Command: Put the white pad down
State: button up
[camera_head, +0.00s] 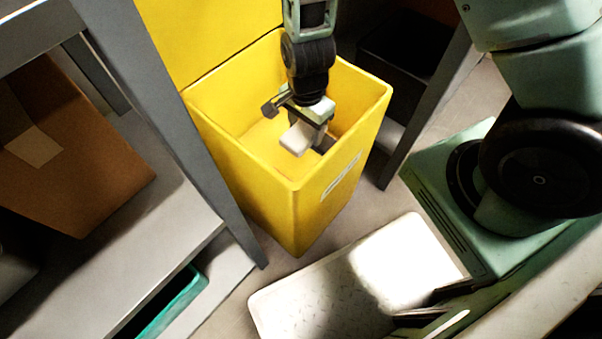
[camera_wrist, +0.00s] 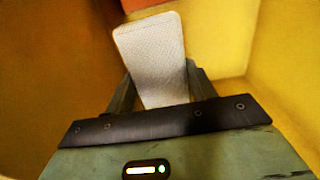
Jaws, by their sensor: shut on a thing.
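The white pad (camera_head: 297,138) is held in my gripper (camera_head: 312,130) over the open mouth of the yellow bin (camera_head: 288,222). In the wrist view the pad (camera_wrist: 152,58) is a pale, textured rounded rectangle standing out between the two fingers of my gripper (camera_wrist: 160,90). My gripper is shut on the pad. The yellow walls of the bin (camera_wrist: 285,75) surround it in the wrist view. I cannot tell how far the pad is above the bin's floor.
A grey-legged bench (camera_head: 175,115) with a cardboard box (camera_head: 80,160) stands at left. A teal tray (camera_head: 170,305) lies low beneath it. A dark bin (camera_head: 405,50) stands behind at right. A pale slab (camera_head: 345,285) lies in front of the yellow bin.

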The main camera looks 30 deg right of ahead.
jog(key=b, duration=0.3)
send_over(304, 165)
notch_tip(304, 165, down, 4)
notch_tip(304, 165, down, 10)
jog(key=b, duration=0.4)
jog(key=shift+r, duration=0.15)
jog(key=shift+f+b, duration=0.2)
jog(key=shift+b, duration=0.1)
jog(key=o, duration=1.1)
